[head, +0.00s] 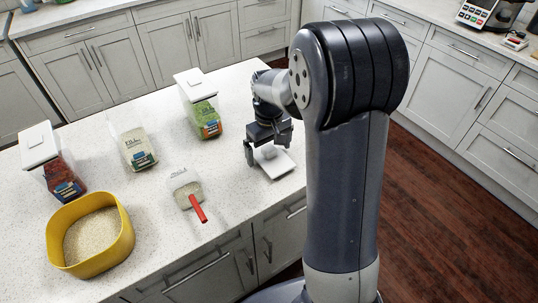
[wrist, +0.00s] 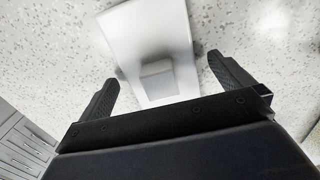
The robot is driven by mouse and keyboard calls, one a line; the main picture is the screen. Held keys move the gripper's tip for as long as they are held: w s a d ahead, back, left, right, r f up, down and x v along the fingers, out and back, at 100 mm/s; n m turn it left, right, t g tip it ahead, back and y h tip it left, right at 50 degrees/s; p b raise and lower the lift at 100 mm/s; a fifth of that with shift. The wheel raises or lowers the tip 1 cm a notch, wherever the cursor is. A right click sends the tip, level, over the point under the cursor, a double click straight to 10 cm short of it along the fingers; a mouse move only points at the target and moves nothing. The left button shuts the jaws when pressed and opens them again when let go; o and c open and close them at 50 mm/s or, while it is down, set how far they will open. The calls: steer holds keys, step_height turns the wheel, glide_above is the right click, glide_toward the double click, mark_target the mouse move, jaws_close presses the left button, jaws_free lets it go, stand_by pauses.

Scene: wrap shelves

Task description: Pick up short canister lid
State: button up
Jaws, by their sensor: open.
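The short canister lid (head: 283,167) is a flat white rectangular lid with a small raised block handle. It lies on the speckled white counter near the right edge. It also shows in the wrist view (wrist: 152,35), with its handle (wrist: 157,70) between the fingers. My gripper (head: 268,150) is just above the lid, pointing down. In the wrist view, my open gripper (wrist: 168,84) has one finger on each side of the handle, with gaps on both sides. Neither finger appears to touch the handle.
An open clear canister (head: 135,145) stands between two lidded canisters, one with red contents (head: 62,180) and one with green (head: 207,118). A scoop with a red handle (head: 197,207) and a yellow tub of grain (head: 127,236) are toward the front left. Counter around the lid is clear.

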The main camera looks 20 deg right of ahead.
steer(key=shift+c, duration=0.2)
steer(key=c, duration=1.1)
steer(key=shift+o, duration=0.2)
steer(key=shift+r, duration=0.1)
